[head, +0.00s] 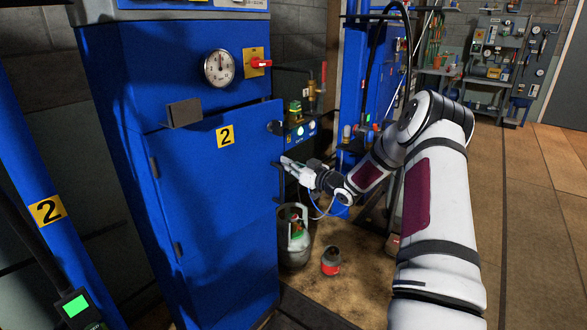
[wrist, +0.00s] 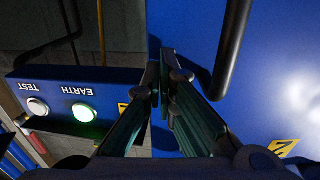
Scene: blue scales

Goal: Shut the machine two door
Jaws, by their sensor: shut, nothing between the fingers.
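The machine two door (head: 215,200) is a blue panel with a yellow "2" label, hinged on its left side. Its right edge juts slightly past the cabinet body above, so it looks a little ajar; the gap itself is hidden. My gripper (head: 287,163) is at the door's right edge, about mid-height, its fingers shut and empty. In the wrist view my gripper (wrist: 164,68) has its fingertips together by the edge of the blue door (wrist: 270,85). A black bar handle (wrist: 232,45) stands on the door right of the fingers. I cannot tell whether they touch the door.
A gauge (head: 219,67) and red knob (head: 261,63) sit above the door. A gas cylinder (head: 294,235) and a small red-based canister (head: 331,261) stand on the floor below my arm. Open floor lies right.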

